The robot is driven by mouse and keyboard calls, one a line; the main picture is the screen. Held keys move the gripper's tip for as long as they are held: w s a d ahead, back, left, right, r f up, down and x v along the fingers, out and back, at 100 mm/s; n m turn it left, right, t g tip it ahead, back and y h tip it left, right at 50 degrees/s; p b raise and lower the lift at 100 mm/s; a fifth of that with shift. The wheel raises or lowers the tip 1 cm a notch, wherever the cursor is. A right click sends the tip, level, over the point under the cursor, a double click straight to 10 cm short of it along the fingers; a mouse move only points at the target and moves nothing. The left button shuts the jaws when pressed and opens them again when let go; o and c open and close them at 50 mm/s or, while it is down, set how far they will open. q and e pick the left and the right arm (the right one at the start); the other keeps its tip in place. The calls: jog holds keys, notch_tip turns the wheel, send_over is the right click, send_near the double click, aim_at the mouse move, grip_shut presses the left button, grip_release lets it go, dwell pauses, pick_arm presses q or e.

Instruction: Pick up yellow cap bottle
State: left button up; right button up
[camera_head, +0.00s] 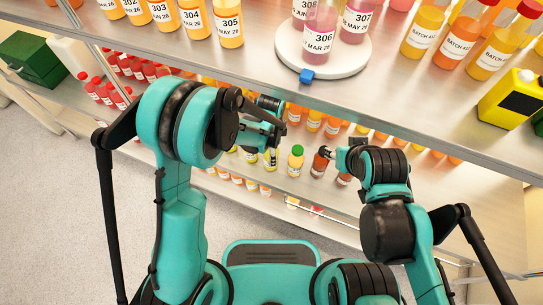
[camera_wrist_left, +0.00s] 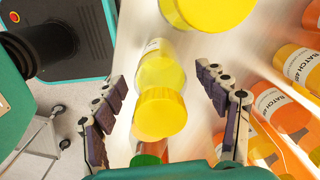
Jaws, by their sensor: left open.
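The yellow cap bottle (camera_wrist_left: 160,112) shows in the left wrist view, its round yellow cap facing the camera and its clear yellow body with a white label behind. It sits between the spread fingers of my left gripper (camera_wrist_left: 160,80), with a gap on both sides.
A green-capped bottle (camera_head: 295,160) stands between the two grippers. In the left wrist view another yellow-capped bottle (camera_wrist_left: 215,10) is just beyond, and orange bottles (camera_wrist_left: 285,105) line the right. The upper shelf edge (camera_head: 300,82) hangs over the lower shelf, carrying a round white turntable (camera_head: 345,62).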

pick_arm(q)
notch_tip(320, 180, down, 3)
jog(key=shift+r+b, duration=0.1)
jog(key=shift+b, duration=0.3)
jog(key=shift+c, duration=0.6)
jog(key=c, duration=1.3)
pick_arm(e)
jog(key=shift+f, duration=0.65)
pick_arm(q)
jog(key=shift+c, duration=0.2)
jog(key=shift+r+p, duration=0.4)
jog(key=shift+r, duration=0.2)
jog(key=s+a+r+p, duration=0.2)
jog(key=s+a+r, duration=0.1)
jog(key=s, duration=0.5)
jog(key=s+a+r+p, duration=0.2)
jog(key=s+a+r, duration=0.1)
jog(key=s, duration=0.5)
jog(key=shift+s+a+r, duration=0.2)
jog(key=shift+s+a, duration=0.1)
jog(key=shift+a, duration=0.15)
pick_arm(e)
jog(key=shift+r, duration=2.5)
